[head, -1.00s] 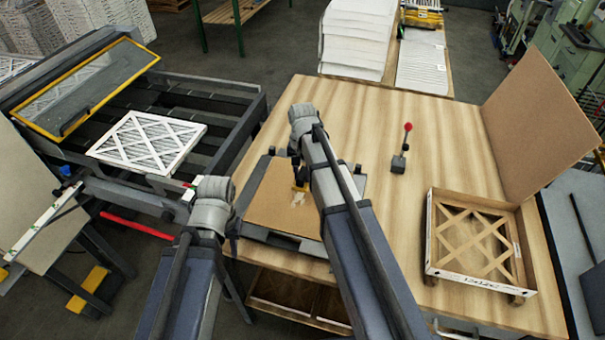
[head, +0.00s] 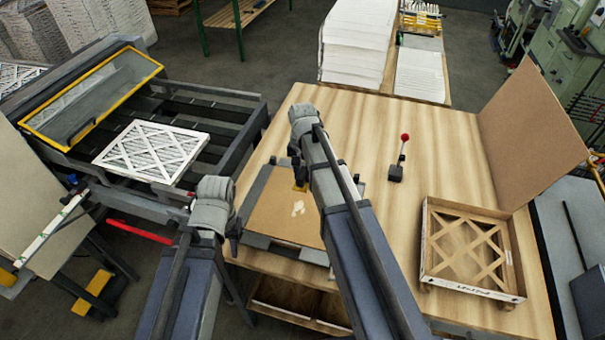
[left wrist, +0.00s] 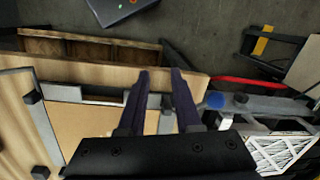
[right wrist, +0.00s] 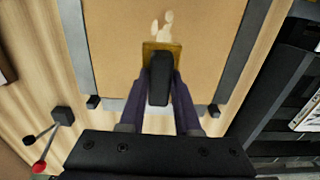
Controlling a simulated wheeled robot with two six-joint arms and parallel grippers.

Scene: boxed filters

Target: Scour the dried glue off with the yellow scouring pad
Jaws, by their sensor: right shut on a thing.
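The yellow scouring pad (head: 299,187) has a black block handle (right wrist: 160,82). My right gripper (right wrist: 162,76) is shut on this handle. The pad is at the tan board (head: 272,217), just beyond the pale dried glue (head: 298,208) in the head view. In the right wrist view the glue (right wrist: 163,28) lies just off the pad's edge, in two or so irregular patches. Whether the pad touches the board I cannot tell. My left gripper (head: 234,232) is open and empty by the board's left front corner; its fingers (left wrist: 165,76) stand apart in the left wrist view.
The board lies in a grey frame on the wooden table (head: 440,135). A red-knobbed lever (head: 397,172) stands right of it. A white filter (head: 152,152) rests on the machine at left.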

